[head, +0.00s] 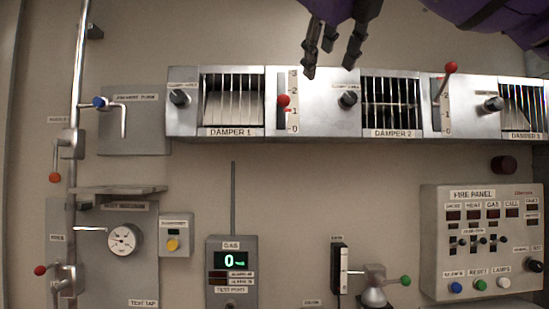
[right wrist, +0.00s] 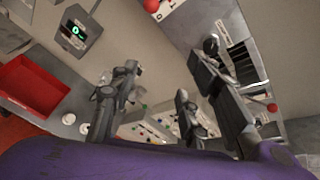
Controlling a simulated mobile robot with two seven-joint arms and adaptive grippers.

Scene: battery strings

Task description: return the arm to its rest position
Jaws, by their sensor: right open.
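My right gripper (head: 330,70) hangs from the top of the head view, with its dark fingers pointing down in front of the wall above the damper panel (head: 320,110). The fingers are spread and nothing is between them. My purple right arm (head: 480,14) comes in from the top right. In the right wrist view the fingers (right wrist: 150,118) also stand apart and empty, with the purple arm (right wrist: 130,160) below them. My left gripper is not in view.
The damper panel has red-knobbed levers (head: 284,101) and (head: 450,68). Below are a gas display (head: 232,262), a fire panel (head: 482,235) and a gauge (head: 124,238). A pipe with valves (head: 72,150) stands at left. A red tray (right wrist: 35,88) shows in the right wrist view.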

